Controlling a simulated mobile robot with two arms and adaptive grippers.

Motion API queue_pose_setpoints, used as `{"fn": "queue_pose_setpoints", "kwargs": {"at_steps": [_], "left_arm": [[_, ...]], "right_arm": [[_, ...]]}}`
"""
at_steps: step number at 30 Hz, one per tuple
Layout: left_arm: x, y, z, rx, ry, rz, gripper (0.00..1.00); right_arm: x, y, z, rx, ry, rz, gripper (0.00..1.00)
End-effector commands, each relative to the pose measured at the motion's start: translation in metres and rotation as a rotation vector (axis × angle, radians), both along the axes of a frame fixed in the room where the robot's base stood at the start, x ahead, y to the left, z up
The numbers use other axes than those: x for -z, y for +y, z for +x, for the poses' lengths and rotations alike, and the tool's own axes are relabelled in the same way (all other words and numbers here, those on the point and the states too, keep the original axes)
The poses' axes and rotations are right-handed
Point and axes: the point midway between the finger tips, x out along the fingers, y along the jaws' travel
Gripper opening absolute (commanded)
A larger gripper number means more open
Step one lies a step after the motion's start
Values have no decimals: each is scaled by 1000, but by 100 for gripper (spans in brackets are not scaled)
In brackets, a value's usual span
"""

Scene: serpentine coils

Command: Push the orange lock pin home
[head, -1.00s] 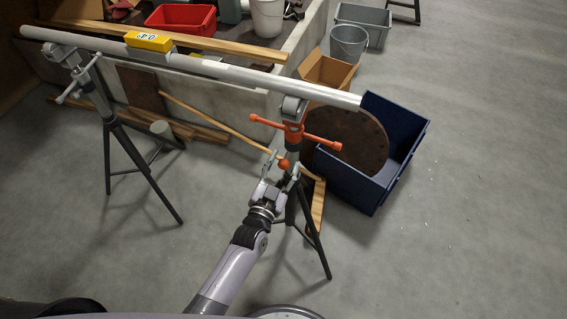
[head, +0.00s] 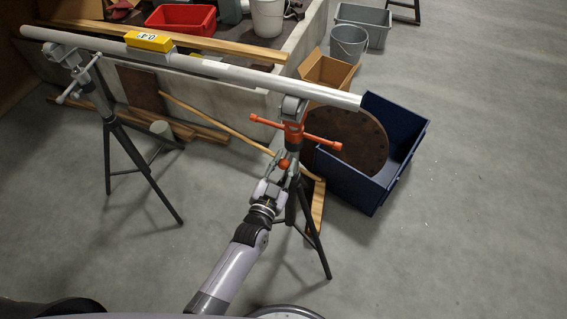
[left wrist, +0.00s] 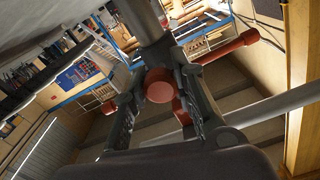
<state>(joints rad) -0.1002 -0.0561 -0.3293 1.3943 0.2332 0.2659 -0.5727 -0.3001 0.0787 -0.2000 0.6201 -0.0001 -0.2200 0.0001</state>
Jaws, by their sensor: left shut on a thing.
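The orange lock pin (head: 284,163) shows as a small round knob on the right stand (head: 291,200), below the orange T-handle (head: 294,132). My left gripper (head: 279,166) has reached it from below and in front. In the left wrist view the round orange pin end (left wrist: 159,86) sits between the two dark fingers (left wrist: 161,80), which are shut on it. How deep the pin sits is hidden. My right gripper is not in view.
A long grey pipe (head: 225,71) rests across the right stand and the left stand (head: 107,115), with a yellow level (head: 149,41) on it. A dark blue crate (head: 372,188) and a brown disc (head: 360,142) stand behind the right stand. The floor at right is clear.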

Motion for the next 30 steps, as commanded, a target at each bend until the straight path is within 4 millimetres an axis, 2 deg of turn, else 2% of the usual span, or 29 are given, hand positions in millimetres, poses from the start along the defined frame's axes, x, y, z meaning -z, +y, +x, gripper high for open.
{"fn": "queue_pose_setpoints", "kwargs": {"at_steps": [14, 17, 22, 30], "left_arm": [[0, 0, 0, 0, 0, 1, 0], [1, -1, 5, 0, -1, 1, 0], [1, -7, 26, -1, -1, 0, 0], [-1, -7, 28, -1, -1, 1, 0]], "right_arm": [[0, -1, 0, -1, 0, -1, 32], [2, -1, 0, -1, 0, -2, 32], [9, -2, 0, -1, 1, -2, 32], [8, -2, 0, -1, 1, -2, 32]]}}
